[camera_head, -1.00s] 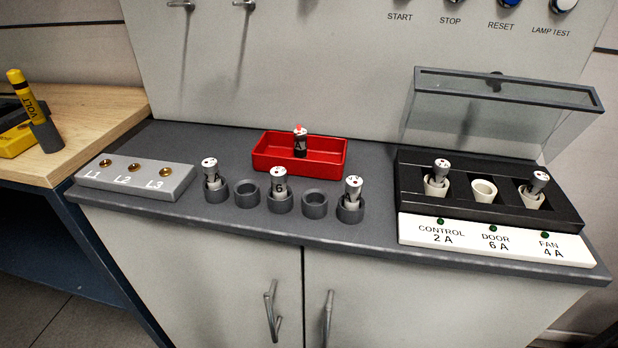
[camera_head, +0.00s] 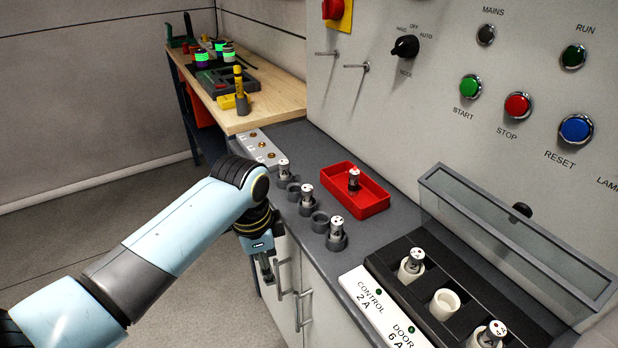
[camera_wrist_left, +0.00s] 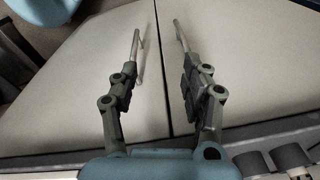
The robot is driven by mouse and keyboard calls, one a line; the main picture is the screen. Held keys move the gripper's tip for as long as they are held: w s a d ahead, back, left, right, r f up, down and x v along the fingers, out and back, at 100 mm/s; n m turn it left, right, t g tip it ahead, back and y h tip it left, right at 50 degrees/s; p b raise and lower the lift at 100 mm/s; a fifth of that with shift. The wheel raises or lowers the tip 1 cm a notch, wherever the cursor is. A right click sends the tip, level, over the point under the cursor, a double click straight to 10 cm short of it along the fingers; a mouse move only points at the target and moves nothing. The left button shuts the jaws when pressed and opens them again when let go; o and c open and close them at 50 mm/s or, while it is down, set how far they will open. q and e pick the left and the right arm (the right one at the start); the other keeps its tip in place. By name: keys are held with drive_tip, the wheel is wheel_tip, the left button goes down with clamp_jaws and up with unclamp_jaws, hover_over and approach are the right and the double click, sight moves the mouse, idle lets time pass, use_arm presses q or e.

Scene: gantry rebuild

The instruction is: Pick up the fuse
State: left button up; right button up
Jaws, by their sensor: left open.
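A fuse with a pale cap (camera_head: 354,178) stands in the red tray (camera_head: 375,209). Three more white-capped fuses (camera_head: 284,168), (camera_head: 307,195), (camera_head: 336,229) stand in grey round holders along the counter's front. In the black fuse block (camera_head: 468,290), one fuse (camera_head: 412,262) sits in the CONTROL socket and another fuse (camera_head: 491,334) at the bottom edge; the DOOR socket (camera_head: 444,304) is empty. My left gripper (camera_head: 270,276) hangs in front of the cabinet, below counter height and apart from the fuses. In the left wrist view its fingers (camera_wrist_left: 157,72) are open with nothing between them.
Two cabinet door handles (camera_head: 281,276) are close to my left gripper. A raised clear lid (camera_head: 515,235) stands behind the fuse block. A grey terminal block (camera_head: 256,148) is at the counter's far end. A wooden bench (camera_head: 270,101) with tools stands beyond. Floor at left is clear.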

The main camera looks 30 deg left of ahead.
use_arm(q)
wheel_tip(320, 180, up, 14)
drive_tip(key=w+f+m+p, duration=0.1)
drive_tip(key=w+m+p, duration=0.1)
drive_tip(key=w+m, duration=0.1)
drive_tip(key=m+g+h, duration=0.1)
drive_tip(key=m, duration=0.6)
approach(307, 187)
drive_tip(key=shift+w+d+f+h, duration=0.2)
drive_tip(key=shift+w+f+h, duration=0.1)
drive_tip(key=shift+w, duration=0.2)
drive_tip(key=f, duration=0.3)
drive_tip(key=f+p, duration=0.1)
drive_tip(key=shift+d+f, duration=0.15)
drive_tip(key=shift+d, duration=0.1)
drive_tip(key=f, duration=0.2)
drive_tip(key=s+f, duration=0.1)
drive_tip(key=f, duration=0.1)
drive_tip(key=shift+f+p, duration=0.2)
drive_tip(key=shift+p, duration=0.2)
drive_tip(key=shift+w+d+f, duration=0.1)
drive_tip(key=shift+f, duration=0.35)
clamp_jaws()
